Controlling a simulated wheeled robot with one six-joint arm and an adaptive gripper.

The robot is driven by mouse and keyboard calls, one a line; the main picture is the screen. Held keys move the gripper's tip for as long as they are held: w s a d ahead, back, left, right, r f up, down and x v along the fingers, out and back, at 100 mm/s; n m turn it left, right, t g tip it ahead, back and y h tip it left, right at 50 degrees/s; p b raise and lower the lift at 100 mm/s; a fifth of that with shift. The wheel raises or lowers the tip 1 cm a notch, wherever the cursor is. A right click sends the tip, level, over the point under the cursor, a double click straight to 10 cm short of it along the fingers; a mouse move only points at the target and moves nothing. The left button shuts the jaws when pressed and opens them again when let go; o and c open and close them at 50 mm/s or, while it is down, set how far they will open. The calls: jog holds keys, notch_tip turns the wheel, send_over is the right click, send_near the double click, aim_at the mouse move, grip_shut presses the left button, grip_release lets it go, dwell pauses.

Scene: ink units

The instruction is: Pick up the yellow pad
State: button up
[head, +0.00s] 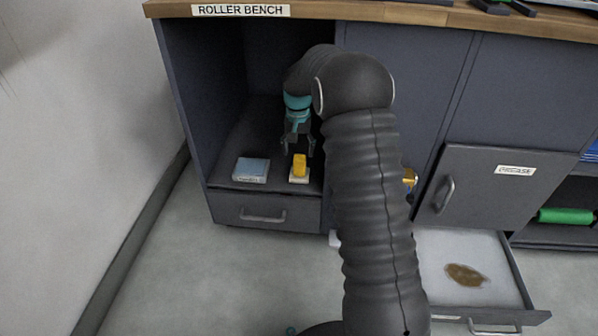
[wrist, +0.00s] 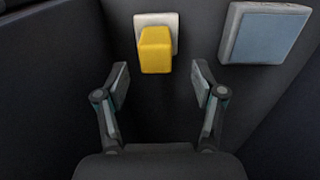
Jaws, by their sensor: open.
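The yellow pad (head: 299,163) is a small yellow block on a white base (head: 299,179), on the floor of the open compartment under the bench. It also shows in the wrist view (wrist: 156,50), at the top centre, with its white base (wrist: 168,20) behind it. My gripper (head: 298,150) is in the compartment, close to the yellow pad and pointing down. In the wrist view its two fingers (wrist: 160,84) are spread apart with nothing between them. The yellow pad lies just beyond the fingertips, between their lines, and does not appear to touch them.
A pale blue pad in a white frame (head: 251,170) lies left of the yellow pad; the wrist view shows it at upper right (wrist: 268,34). The compartment's left wall (head: 190,85) stands close by. An open drawer (head: 425,262) with a brown patch is at lower right.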

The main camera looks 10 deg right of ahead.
aim_at(300, 158)
jog(key=shift+s+d+f+b, duration=0.1)
jog(key=shift+f+b, duration=0.2)
jog(key=shift+f, duration=1.15)
jog(key=shift+s+d+f+b, duration=0.1)
jog(key=shift+f+b, duration=0.2)
jog(key=shift+f, duration=1.15)
jog(key=c, duration=1.3)
jog(key=shift+o, duration=0.2)
notch_tip(300, 158, up, 10)
jog(key=shift+r+p, duration=0.1)
jog(key=shift+p, duration=0.8)
